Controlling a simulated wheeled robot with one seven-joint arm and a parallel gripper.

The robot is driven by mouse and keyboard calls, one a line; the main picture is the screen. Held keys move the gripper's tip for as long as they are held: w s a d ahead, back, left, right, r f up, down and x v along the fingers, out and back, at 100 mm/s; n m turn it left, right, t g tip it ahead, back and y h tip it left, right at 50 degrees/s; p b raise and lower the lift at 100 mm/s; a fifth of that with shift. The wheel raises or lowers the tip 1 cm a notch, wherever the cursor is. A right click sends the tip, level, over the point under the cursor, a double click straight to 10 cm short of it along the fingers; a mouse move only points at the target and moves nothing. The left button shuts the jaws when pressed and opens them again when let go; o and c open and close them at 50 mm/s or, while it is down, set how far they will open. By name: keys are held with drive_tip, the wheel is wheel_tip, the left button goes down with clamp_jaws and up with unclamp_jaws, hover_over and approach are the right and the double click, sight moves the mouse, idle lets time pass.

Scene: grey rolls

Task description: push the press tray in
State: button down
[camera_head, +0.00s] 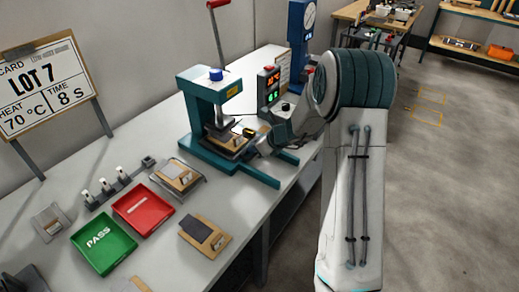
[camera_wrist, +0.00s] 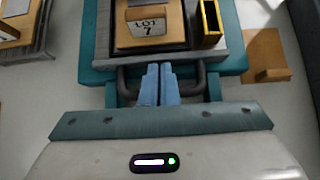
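The teal press (camera_head: 205,105) stands on the bench with its red-knobbed lever raised. Its press tray (camera_head: 226,143) sits on the rails at the press base. In the wrist view the tray (camera_wrist: 225,52) carries a tan block (camera_wrist: 150,30) with a "LOT 7" label and a small yellow-edged box. A dark handle (camera_wrist: 202,82) is on the tray's near side. My gripper (camera_head: 262,147) is at that near side. In the wrist view its pale blue fingers (camera_wrist: 160,82) are together, side by side, over the handle's middle. Whether they touch it, I cannot tell.
A control box (camera_head: 269,90) with lit displays stands right of the press. Green (camera_head: 104,243) and red (camera_head: 143,211) trays, a sample stand (camera_head: 178,176) and a tan board (camera_head: 205,238) lie at the near left. A blue gauge stand (camera_head: 298,35) is behind.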

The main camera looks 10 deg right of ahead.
drive_tip(key=shift+w+a+r, duration=0.15)
drive_tip(key=shift+a+r, duration=0.05)
drive_tip(key=shift+a, duration=0.2)
drive_tip(key=shift+d+r+p, duration=0.15)
drive_tip(key=shift+r+p, duration=0.2)
drive_tip(key=shift+r, duration=0.1)
drive_tip(key=d+f+p+v, duration=0.1)
drive_tip(key=p+v, duration=0.3)
drive_tip(key=v, duration=0.6)
drive_tip(key=s+a+r+n+g, duration=0.1)
drive_tip(key=s+a+r+n, duration=0.15)
drive_tip(key=s+n, duration=0.25)
drive_tip(key=s+a+r+n+g+h, duration=0.1)
drive_tip(key=s+a+r+n, duration=0.1)
drive_tip(key=s+r+n, duration=0.25)
drive_tip(key=s+a+r+n+g, duration=0.1)
drive_tip(key=s+a+r+n, duration=0.1)
drive_tip(key=s+n, duration=0.3)
drive_tip(key=s+d+r+n+h, duration=0.1)
drive_tip(key=s+d+n+h, duration=0.1)
drive_tip(key=s+n, duration=0.4)
drive_tip(key=s+d+r+n+h, duration=0.2)
drive_tip(key=s+n, duration=0.4)
drive_tip(key=s, duration=0.4)
drive_tip(key=shift+s+d+r+g+h, duration=0.2)
drive_tip(key=shift+s+d+g+h, duration=0.1)
drive_tip(key=shift+d+h, duration=0.4)
